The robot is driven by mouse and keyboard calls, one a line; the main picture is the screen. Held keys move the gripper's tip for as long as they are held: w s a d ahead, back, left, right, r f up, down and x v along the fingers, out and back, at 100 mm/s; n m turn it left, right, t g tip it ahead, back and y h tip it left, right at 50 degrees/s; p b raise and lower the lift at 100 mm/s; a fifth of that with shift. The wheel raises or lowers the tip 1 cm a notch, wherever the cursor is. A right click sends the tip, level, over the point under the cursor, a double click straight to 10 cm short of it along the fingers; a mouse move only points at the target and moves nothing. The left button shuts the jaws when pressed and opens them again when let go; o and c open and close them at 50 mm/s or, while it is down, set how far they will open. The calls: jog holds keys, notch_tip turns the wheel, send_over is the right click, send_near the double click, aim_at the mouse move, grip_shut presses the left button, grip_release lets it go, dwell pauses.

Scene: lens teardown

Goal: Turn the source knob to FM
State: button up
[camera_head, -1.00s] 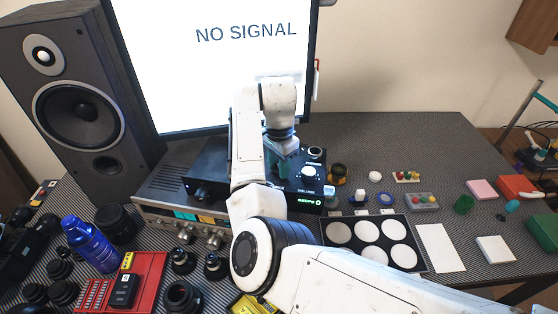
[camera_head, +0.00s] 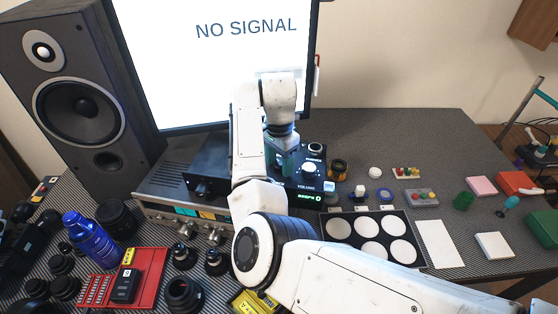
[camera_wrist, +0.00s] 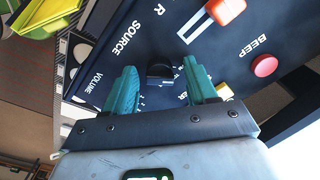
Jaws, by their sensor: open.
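The source knob (camera_wrist: 159,71) is a small dark knob on the navy front panel beside the word SOURCE. It sits between the two teal fingers of my gripper (camera_wrist: 159,66) in the wrist view. The fingers stand apart, one on each side of it; I cannot tell whether either touches it. In the head view my gripper (camera_head: 283,160) is at the front of the black box (camera_head: 208,165), and my arm hides the source knob. The knob's pointer and the FM mark cannot be made out.
A white volume knob (camera_head: 310,168) and a green display (camera_head: 308,197) are right of my gripper. The wrist view shows an orange-and-white slider (camera_wrist: 224,10) and a red BEEP button (camera_wrist: 264,66). The monitor (camera_head: 215,60) stands behind; the speaker (camera_head: 85,90) is at left.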

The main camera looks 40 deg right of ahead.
aim_at(279, 162)
notch_tip(279, 162, up, 11)
jog(key=shift+b, duration=0.4)
jog(key=shift+f, duration=0.15)
dwell(0.4)
